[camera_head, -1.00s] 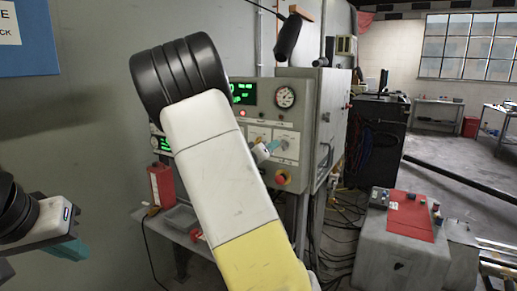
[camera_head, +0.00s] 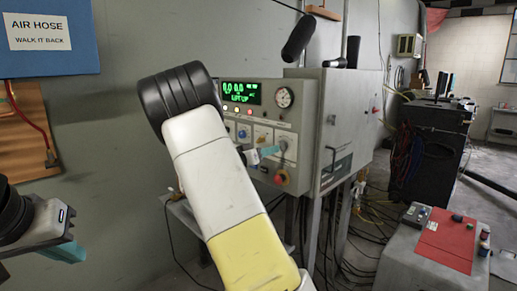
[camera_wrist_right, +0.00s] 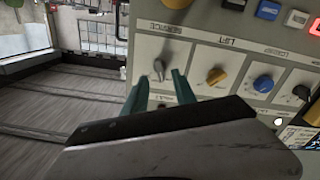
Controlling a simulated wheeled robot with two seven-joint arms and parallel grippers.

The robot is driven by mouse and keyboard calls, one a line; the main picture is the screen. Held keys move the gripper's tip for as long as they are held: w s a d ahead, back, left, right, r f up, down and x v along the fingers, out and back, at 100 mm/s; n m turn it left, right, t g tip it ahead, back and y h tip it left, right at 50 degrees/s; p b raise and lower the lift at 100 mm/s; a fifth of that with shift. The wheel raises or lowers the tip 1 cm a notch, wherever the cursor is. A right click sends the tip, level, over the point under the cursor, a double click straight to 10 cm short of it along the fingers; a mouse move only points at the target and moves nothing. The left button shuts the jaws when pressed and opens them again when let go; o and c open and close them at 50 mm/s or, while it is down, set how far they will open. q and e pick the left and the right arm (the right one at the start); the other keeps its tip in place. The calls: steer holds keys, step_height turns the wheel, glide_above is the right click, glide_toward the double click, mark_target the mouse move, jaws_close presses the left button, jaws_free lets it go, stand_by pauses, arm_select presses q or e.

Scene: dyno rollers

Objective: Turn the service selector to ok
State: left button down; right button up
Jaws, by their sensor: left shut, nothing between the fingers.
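The service selector (camera_wrist_right: 158,69) is a small grey knob under the SERVICE label on the control panel, which appears upside down in the right wrist view. It also shows at the panel's lower right in the head view (camera_head: 284,145). My right gripper (camera_wrist_right: 160,77) is open, its teal fingertips on either side of the knob; I cannot tell whether they touch it. In the head view this gripper (camera_head: 269,152) is in front of the panel, partly hidden by my arm. My left gripper (camera_head: 68,252) is shut and empty at the lower left, far from the panel.
A yellow knob (camera_wrist_right: 216,76) under LIFT and a blue knob (camera_wrist_right: 263,83) are beside the selector. A red stop button (camera_head: 281,179) is below it. A red-topped box (camera_head: 447,240) stands at right.

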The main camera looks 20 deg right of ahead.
mark_target(283, 145)
steer(key=x, duration=0.5)
steer(key=shift+w+d, duration=0.15)
steer(key=shift+d, duration=0.25)
